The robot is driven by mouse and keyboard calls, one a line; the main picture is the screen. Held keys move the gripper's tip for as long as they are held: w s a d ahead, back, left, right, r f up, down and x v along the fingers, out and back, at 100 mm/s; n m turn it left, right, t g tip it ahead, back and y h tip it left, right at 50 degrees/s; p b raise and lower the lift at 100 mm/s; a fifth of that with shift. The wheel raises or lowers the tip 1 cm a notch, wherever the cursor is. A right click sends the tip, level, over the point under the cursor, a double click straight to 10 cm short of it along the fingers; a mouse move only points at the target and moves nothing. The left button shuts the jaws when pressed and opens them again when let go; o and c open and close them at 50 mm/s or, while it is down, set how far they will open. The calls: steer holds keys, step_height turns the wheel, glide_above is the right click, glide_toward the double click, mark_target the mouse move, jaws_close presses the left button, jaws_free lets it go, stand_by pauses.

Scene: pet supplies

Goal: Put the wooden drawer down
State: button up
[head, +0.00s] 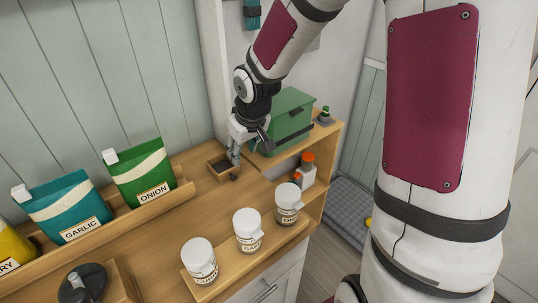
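The wooden drawer (213,163) is a small open-topped box with a dark inside, at the middle of the wooden counter (183,219) in the head view. My gripper (234,163) points down at the drawer's right end, close to its dark round knob (234,177). The fingers overlap the drawer's end in this view. They are small and partly in line with each other, so I cannot tell if they are closed on it. I also cannot tell whether the drawer's underside touches the counter.
A green box (287,118) stands just right of my gripper. An orange-capped bottle (307,168) is on the right. Three white-lidded jars (248,228) stand along the front. Onion (142,180) and garlic (66,208) bags stand on the left. Bare counter lies in front of the drawer.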

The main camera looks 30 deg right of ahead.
steer(key=s+r+m+h, duration=0.1)
steer(key=s+r+h, duration=0.1)
steer(key=s+r, duration=1.05)
steer(key=s+a+r+m+t+y, duration=0.1)
steer(key=s+r, duration=0.4)
steer(key=s, duration=0.7)
steer(key=shift+s+a+y, duration=0.4)
steer(key=shift+a, duration=0.25)
steer(key=shift+r, duration=0.1)
